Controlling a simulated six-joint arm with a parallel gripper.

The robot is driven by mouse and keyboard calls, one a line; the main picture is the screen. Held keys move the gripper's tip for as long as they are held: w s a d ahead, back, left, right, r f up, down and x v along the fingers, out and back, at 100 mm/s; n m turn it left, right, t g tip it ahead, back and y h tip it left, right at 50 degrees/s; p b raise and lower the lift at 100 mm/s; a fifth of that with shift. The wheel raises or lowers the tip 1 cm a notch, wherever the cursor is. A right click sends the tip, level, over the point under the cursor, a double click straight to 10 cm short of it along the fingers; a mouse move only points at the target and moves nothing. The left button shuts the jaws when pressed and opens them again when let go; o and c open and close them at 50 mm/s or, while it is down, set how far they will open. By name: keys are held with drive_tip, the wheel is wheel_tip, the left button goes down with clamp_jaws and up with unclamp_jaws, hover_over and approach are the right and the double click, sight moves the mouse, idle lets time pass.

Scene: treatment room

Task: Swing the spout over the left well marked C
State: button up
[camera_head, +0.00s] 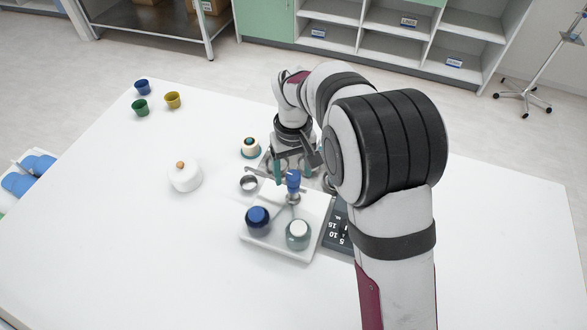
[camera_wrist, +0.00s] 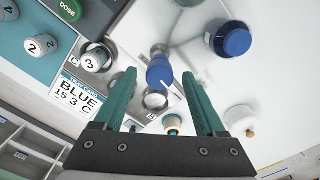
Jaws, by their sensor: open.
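A blue knob (camera_head: 293,183) tops a small metal post at the back of a white tray (camera_head: 272,250). In the wrist view the knob (camera_wrist: 160,72) shows between my teal fingertips. My gripper (camera_head: 286,172) is open around or just above it; I cannot tell whether it touches. The spout itself is not clearly distinguishable. A round metal ring (camera_head: 248,183), perhaps a well, lies left of the knob. In the wrist view a metal-rimmed well (camera_wrist: 155,101) lies partly below the knob. A card (camera_wrist: 75,97) reads "BLUE 15 3 C".
A blue-capped dark jar (camera_head: 257,220) and a white-capped jar (camera_head: 298,234) stand on the tray. A dark number panel (camera_head: 338,226) is at right. A small capped jar (camera_head: 250,148) and white lidded pot (camera_head: 185,176) stand left. Cups (camera_head: 140,107) are farther back.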

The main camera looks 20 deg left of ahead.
drive_tip(key=shift+f, duration=0.1)
clamp_jaws()
idle(0.3)
idle(1.1)
